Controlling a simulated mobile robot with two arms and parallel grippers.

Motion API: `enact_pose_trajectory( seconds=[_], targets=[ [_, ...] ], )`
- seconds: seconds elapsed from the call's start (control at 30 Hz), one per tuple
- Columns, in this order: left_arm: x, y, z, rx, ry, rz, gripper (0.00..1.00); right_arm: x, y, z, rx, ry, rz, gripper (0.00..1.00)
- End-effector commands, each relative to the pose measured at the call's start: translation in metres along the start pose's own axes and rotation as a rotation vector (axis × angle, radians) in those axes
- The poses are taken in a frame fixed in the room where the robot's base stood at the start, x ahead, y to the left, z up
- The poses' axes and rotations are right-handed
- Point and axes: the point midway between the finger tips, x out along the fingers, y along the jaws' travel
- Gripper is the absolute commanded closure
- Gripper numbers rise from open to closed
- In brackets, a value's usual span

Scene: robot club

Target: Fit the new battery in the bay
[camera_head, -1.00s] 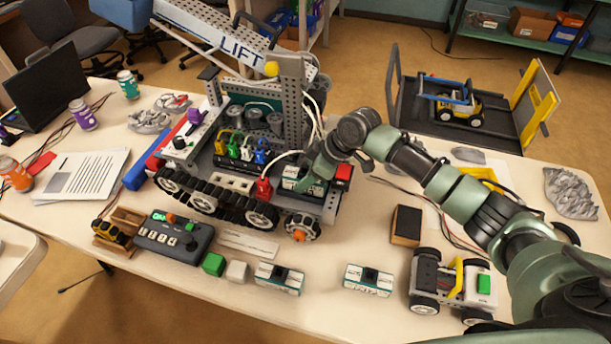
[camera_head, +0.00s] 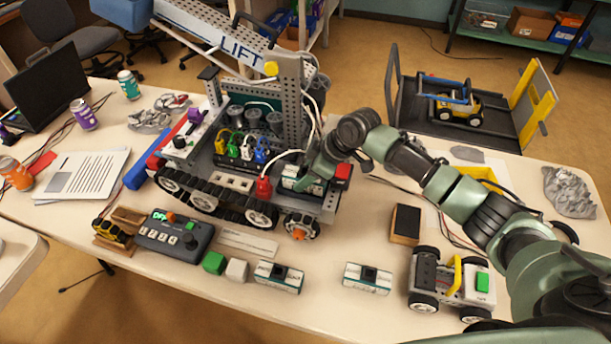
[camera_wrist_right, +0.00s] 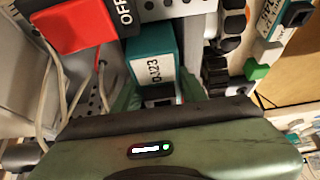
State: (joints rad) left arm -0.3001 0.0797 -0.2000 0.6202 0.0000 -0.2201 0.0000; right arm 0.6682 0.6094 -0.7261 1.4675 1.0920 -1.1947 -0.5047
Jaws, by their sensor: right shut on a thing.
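The tracked robot (camera_head: 205,165) with the LIFT mast stands on the table. A teal and white battery (camera_head: 300,180) sits at its front right, between the red plug and the red switch; how deep it sits in the bay is hidden. My right gripper (camera_head: 313,184) reaches down there and is shut on this battery. In the right wrist view the battery (camera_wrist_right: 152,62) shows a white label, with green fingers (camera_wrist_right: 158,98) on both sides. Two similar batteries lie on the table in front, one at left (camera_head: 278,277) and one at right (camera_head: 368,278). My left gripper is not in view.
The red OFF switch (camera_wrist_right: 75,27) and cables are close beside the gripper. A control box (camera_head: 174,236), green block (camera_head: 214,263), white block (camera_head: 237,270), dark-topped block (camera_head: 406,224) and small wheeled cart (camera_head: 450,284) stand nearby. Bare table lies between the two loose batteries.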

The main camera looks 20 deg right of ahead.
Motion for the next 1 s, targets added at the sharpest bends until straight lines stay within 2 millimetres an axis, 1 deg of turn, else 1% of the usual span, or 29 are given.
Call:
enact_pose_trajectory(
  seconds=[0.03, 0.7, 0.97, 1.0],
  targets=[
    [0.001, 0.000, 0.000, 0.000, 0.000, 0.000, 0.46, 0.007, -0.005, 0.009, 0.001, -0.019, -0.011, 1.00],
    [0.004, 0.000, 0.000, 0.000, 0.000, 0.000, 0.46, 0.017, -0.004, 0.016, 0.000, -0.023, -0.010, 1.00],
    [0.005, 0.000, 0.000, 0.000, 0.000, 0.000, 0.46, 0.018, -0.005, 0.016, 0.000, -0.023, -0.010, 1.00],
    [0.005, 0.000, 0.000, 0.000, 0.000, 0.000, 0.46, 0.018, -0.005, 0.016, -0.001, -0.023, -0.010, 0.53]
  ],
)
